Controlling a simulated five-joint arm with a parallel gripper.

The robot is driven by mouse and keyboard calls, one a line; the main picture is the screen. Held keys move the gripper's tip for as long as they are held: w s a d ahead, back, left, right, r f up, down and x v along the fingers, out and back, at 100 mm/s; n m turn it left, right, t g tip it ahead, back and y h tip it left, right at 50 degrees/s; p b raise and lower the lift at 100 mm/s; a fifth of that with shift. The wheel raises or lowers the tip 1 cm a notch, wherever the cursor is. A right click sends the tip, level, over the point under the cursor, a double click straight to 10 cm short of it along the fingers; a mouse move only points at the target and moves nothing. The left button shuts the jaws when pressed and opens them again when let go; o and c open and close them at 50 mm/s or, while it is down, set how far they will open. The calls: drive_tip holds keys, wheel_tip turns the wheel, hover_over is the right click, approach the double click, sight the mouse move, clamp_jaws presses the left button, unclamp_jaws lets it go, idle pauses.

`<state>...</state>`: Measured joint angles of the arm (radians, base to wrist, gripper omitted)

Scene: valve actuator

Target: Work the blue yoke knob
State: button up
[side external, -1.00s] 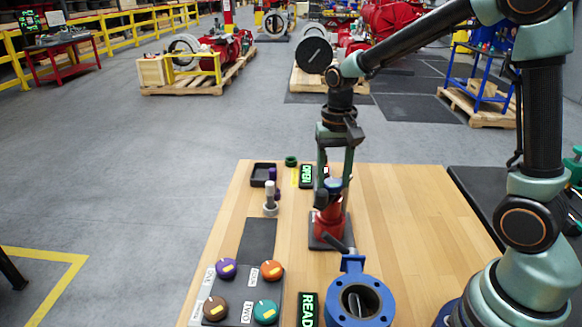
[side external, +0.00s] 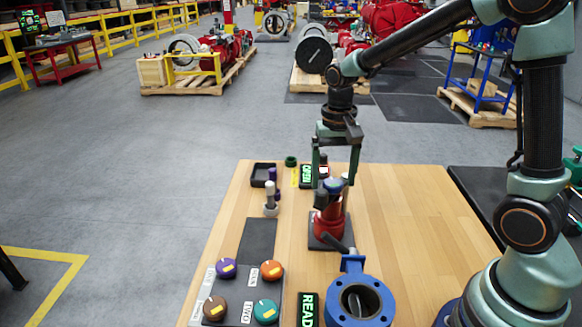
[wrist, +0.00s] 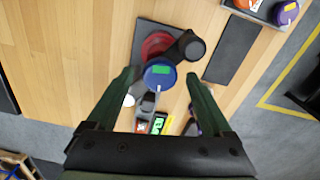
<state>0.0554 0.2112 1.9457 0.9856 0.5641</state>
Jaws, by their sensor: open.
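The blue yoke knob (side external: 333,185) sits on top of the red actuator body (side external: 328,222), which stands on a dark plate on the wooden bench. In the wrist view the knob (wrist: 160,77) is a blue disc with a green mark on top. My gripper (side external: 332,178) points down over it and is open. In the wrist view its two green fingers (wrist: 160,84) stand on the left and right of the knob, with a visible gap on each side. A dark round part (wrist: 187,45) adjoins the red body. I cannot tell the fingertips' exact height against the knob.
A blue ring valve (side external: 358,300) stands in front of the actuator. A panel with several coloured knobs (side external: 240,292) lies front left. Small posts (side external: 270,195), a black tray (side external: 263,174) and an OPEN sign (side external: 306,176) are at the back. The bench's right side (side external: 420,220) is clear.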

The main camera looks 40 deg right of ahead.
sight(333, 182)
wheel_tip(333, 182, up, 12)
idle(0.5)
drive_tip(key=s+a+f+n+t, duration=0.2)
drive_tip(key=s+n+t, duration=0.3)
drive_tip(key=s+n, duration=0.2)
drive_tip(key=shift+s+t, duration=0.3)
drive_tip(key=shift+s, duration=1.05)
idle(0.5)
